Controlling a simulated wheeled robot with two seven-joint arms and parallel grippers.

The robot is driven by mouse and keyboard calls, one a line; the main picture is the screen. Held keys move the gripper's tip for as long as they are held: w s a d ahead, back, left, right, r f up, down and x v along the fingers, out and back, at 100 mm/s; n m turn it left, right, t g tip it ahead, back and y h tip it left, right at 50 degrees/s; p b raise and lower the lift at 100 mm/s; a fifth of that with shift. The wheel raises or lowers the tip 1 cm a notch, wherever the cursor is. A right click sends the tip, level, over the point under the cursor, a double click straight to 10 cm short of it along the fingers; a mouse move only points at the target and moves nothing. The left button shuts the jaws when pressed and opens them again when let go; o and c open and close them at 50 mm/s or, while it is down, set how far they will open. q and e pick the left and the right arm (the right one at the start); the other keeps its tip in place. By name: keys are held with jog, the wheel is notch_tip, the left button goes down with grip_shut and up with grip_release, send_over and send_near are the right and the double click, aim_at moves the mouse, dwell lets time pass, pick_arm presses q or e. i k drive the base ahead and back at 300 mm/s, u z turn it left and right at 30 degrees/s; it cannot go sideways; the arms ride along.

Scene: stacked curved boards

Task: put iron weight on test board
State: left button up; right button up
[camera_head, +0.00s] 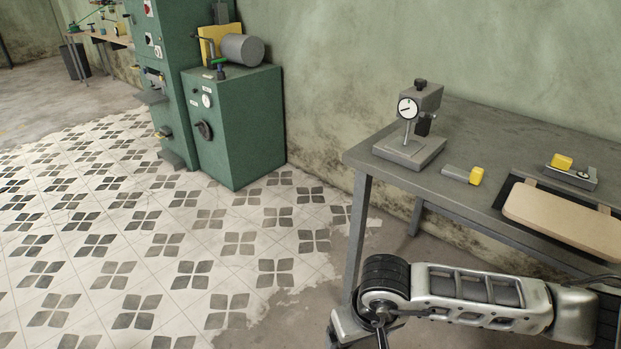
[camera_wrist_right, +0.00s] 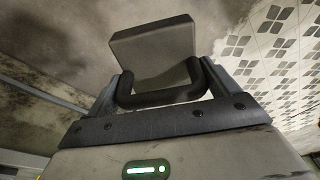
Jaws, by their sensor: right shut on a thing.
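In the right wrist view, my right gripper (camera_wrist_right: 166,88) is shut on the black handle of a grey block-shaped iron weight (camera_wrist_right: 152,48). The weight's flat body is beyond the fingertips, with tiled floor and a stained wall behind it. In the head view my right arm crosses the lower right, in front of the table; I cannot make out the weight there. The test board (camera_head: 565,222), a tan curved panel, lies over a dark area at the right end of the grey table (camera_head: 478,140). No weight shows on it. My left gripper is not in view.
A dial gauge stand (camera_head: 410,130) stands at the table's left end. A small grey and yellow tool (camera_head: 463,174) lies between it and the board. Another grey and yellow device (camera_head: 572,172) sits behind the board. A green machine cabinet (camera_head: 238,130) stands back left; the tiled floor is clear.

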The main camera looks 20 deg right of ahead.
aim_at(564, 215)
jog(key=z, duration=1)
jog(key=i, duration=0.85)
jog(key=z, duration=0.9)
